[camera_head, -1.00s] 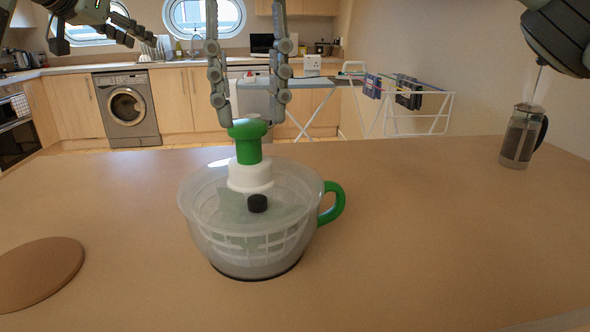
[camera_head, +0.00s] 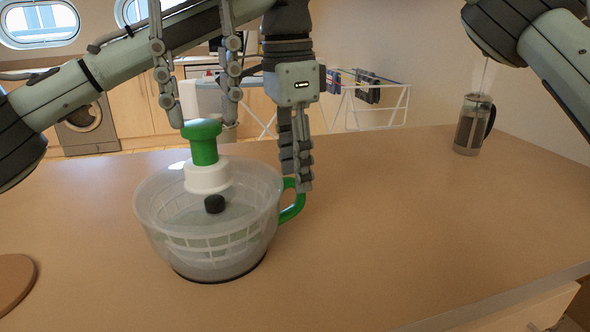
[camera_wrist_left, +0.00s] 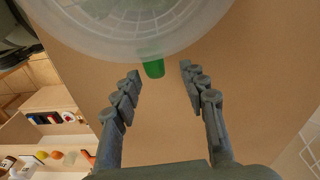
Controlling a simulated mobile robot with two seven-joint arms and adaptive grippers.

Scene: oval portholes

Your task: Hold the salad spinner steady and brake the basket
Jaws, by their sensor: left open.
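The salad spinner (camera_head: 160,222) stands upright on the table, a clear bowl with a slatted basket (camera_head: 215,245) inside. Its lid carries a white collar, a green knob (camera_head: 204,148) and a black button (camera_head: 214,204). A green handle (camera_head: 292,208) is on its right side. My left gripper (camera_head: 301,188) points down at the handle. In the left wrist view its open fingers (camera_wrist_left: 160,75) stand apart, with the handle (camera_wrist_left: 152,68) between and just beyond the tips. My right gripper (camera_head: 205,120) hangs over the knob, its spread fingers on either side; contact is unclear.
A French press (camera_head: 468,130) stands at the table's back right. A round brown board (camera_head: 14,282) lies at the left edge. The table (camera_head: 400,220) right of the spinner is clear. A drying rack (camera_head: 370,100) stands behind the table. My left arm crosses above the spinner.

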